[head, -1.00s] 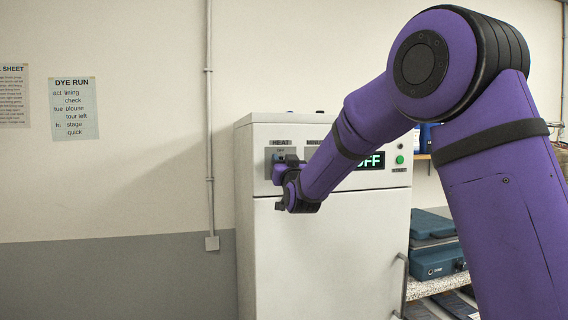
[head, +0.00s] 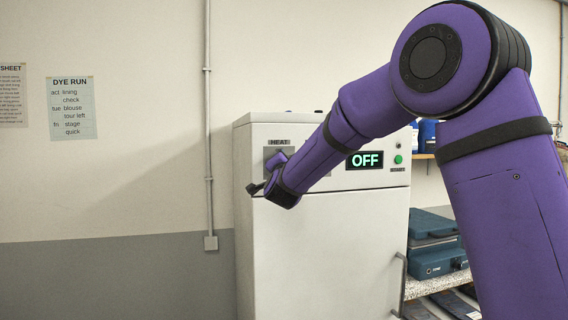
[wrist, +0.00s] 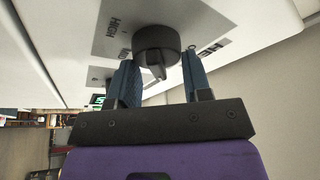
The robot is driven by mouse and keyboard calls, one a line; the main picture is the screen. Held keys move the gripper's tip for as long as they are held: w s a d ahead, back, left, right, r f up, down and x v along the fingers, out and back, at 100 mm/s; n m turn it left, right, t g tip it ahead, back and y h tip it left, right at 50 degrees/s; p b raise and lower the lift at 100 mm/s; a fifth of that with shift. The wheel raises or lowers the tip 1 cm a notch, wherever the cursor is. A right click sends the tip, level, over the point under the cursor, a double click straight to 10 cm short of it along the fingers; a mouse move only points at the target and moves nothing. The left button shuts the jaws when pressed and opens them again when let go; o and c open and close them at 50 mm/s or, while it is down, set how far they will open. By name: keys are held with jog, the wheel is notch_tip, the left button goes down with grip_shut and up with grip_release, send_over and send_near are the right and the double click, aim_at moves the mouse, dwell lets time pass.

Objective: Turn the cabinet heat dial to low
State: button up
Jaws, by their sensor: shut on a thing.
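The white cabinet (head: 318,250) stands ahead, with a HEAT label (head: 279,142) at the upper left of its front. In the head view my gripper and forearm cover the heat dial. In the wrist view the dark round heat dial (wrist: 157,40), with a raised pointer ridge, sits between the two blue fingers of my gripper (wrist: 158,62), which is shut on it. The grey dial plate (wrist: 112,30) reads HIGH at the left, with another label partly hidden by the dial. I cannot read the dial's setting. My gripper is tilted at the panel in the head view.
A display (head: 365,160) on the cabinet reads OFF, with a green button (head: 398,159) to its right. Blue cases (head: 438,262) sit on a shelf at the right. A pipe (head: 208,120) runs down the wall. The space left of the cabinet is clear.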

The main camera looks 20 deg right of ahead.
jog(key=shift+m+g+h, duration=0.4)
jog(key=shift+m+g, duration=0.1)
jog(key=shift+m, duration=0.7)
jog(key=o, duration=0.9)
jog(key=shift+d, duration=0.1)
jog(key=v, duration=1)
jog(key=shift+s+f, duration=0.15)
jog(key=shift+s, duration=0.2)
jog(key=shift+s, duration=0.1)
